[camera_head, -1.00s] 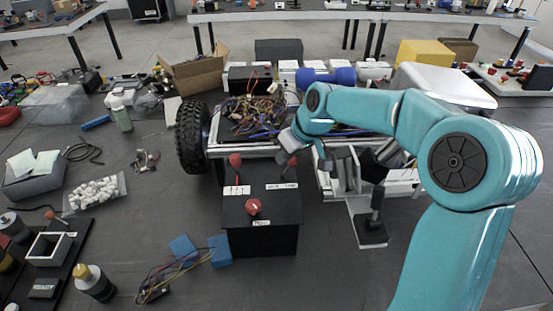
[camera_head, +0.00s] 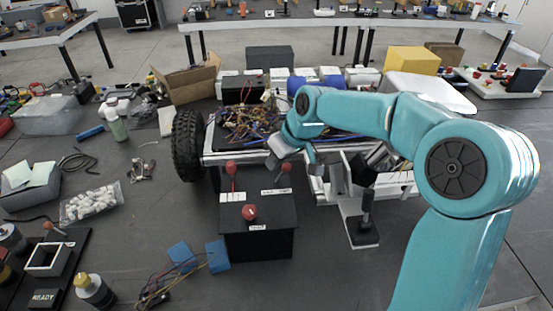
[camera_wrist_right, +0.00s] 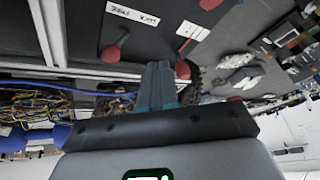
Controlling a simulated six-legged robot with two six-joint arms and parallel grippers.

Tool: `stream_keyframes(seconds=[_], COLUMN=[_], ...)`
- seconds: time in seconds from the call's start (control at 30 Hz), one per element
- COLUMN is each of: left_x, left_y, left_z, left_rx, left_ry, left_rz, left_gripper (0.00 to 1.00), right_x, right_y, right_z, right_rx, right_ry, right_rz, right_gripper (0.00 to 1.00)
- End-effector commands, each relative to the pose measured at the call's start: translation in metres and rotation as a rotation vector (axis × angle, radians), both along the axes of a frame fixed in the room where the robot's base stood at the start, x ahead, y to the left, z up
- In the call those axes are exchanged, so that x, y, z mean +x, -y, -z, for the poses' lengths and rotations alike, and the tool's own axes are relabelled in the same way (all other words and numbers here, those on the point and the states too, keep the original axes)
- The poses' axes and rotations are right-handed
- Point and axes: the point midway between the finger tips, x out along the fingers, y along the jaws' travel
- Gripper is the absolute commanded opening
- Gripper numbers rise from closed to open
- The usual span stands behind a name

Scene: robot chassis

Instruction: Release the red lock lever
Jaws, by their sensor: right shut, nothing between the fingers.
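A black box (camera_head: 258,237) carries red-knobbed levers and white labels. In the head view one lever (camera_head: 231,168) stands at the back left, the lock lever (camera_head: 286,168) at the back right beside a label, and a red knob (camera_head: 250,212) in front. My right gripper (camera_head: 272,163) is over the back edge, just left of the lock lever. In the right wrist view its fingers (camera_wrist_right: 160,72) are shut and empty, between the lock lever (camera_wrist_right: 112,52) with its "LOCK" label (camera_wrist_right: 133,15) and the other lever (camera_wrist_right: 182,69). I see no contact with either. My left gripper is out of view.
A wheeled chassis (camera_head: 212,158) full of wires lies directly behind the box, with a black tyre (camera_head: 187,145) at its left. A black upright part on a white base (camera_head: 363,226) stands to the right. Blue blocks (camera_head: 217,256) and wires lie at front left.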

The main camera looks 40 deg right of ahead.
Motion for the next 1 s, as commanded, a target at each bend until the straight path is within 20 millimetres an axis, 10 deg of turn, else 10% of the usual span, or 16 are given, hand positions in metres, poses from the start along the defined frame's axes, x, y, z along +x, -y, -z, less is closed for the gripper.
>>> stream_keyframes(seconds=[0.6, 1.0], left_x=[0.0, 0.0], left_y=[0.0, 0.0], left_z=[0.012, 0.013], left_rx=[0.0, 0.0], left_ry=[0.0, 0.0], left_rz=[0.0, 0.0], left_gripper=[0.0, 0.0], right_x=[-0.047, -0.055], right_y=[0.039, 0.042], right_z=[-0.066, -0.074], right_rx=[0.0, 0.0], right_ry=[0.003, 0.0], right_rz=[0.003, -0.001], right_gripper=[0.0, 0.0])
